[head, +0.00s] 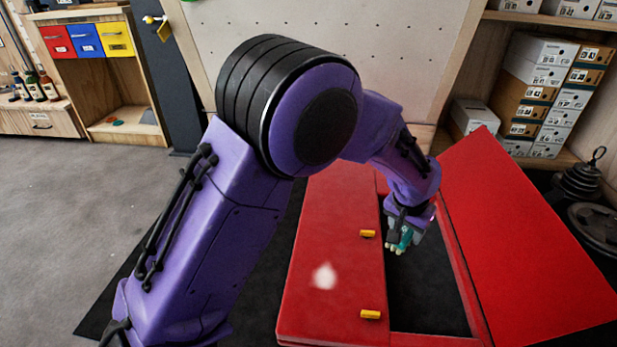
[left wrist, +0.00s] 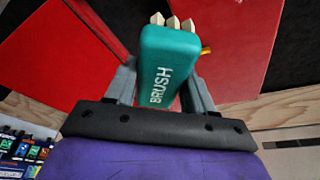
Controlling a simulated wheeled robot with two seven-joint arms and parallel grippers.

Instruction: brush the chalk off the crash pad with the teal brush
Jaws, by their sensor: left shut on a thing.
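The red crash pad (head: 325,240) lies on a black mat, with a pale, blurry chalk patch (head: 324,277) on its left red panel. My left gripper (head: 402,236) is shut on the teal brush (head: 407,238). It holds the brush above the dark gap between the red panels, to the right of the chalk patch. In the left wrist view the teal brush (left wrist: 168,65) sits between the fingers, with the word BRUSH on it and pale bristle tufts at its far end. My right gripper is in neither view.
Yellow tabs (head: 370,314) are on the left panel's right edge. A tilted red panel (head: 535,240) rises on the right. Stacked boxes (head: 545,95) and dark weights (head: 590,200) stand at the right. Grey floor (head: 70,220) is clear at the left.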

